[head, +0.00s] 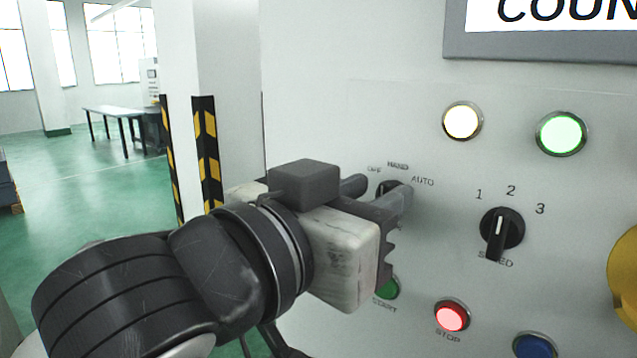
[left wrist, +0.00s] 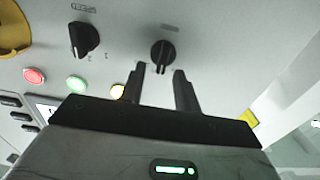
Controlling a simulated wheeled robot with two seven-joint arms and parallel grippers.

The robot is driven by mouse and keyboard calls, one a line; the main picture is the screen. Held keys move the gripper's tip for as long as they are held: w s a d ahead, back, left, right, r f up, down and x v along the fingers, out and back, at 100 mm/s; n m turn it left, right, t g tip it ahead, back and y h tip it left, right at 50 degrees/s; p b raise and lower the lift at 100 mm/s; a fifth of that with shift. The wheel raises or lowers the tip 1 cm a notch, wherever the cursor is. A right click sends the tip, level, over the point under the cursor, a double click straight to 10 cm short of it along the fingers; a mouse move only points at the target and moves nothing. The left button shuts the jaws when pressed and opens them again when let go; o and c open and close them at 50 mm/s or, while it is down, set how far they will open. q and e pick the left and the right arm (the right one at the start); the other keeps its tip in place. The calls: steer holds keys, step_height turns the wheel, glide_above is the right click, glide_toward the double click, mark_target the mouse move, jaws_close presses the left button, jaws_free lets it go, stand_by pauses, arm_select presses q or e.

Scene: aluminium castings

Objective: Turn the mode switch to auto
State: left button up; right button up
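The mode switch (head: 388,187) is a black knob on the grey panel, under the labels OFF, HAND and AUTO. It is largely hidden by my left gripper in the head view, so I cannot tell there which label it points to. In the left wrist view the switch (left wrist: 163,52) shows clearly, its handle roughly upright in the picture. My left gripper (head: 378,188) is open at the switch. In the left wrist view the gripper's fingertips (left wrist: 158,70) stand apart, one on each side of the handle's lower end, with gaps visible. My right gripper is not in view.
The speed knob (head: 501,230) is right of the mode switch. A white-yellow lamp (head: 462,121) and green lamp (head: 561,133) are above. A green start button (head: 387,288), red stop button (head: 451,316) and blue button (head: 535,346) are below. Open floor lies left.

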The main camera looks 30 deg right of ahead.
arm_select(q)
steer(key=shift+w+d, duration=0.2)
steer(key=shift+d, duration=0.2)
jaws_close()
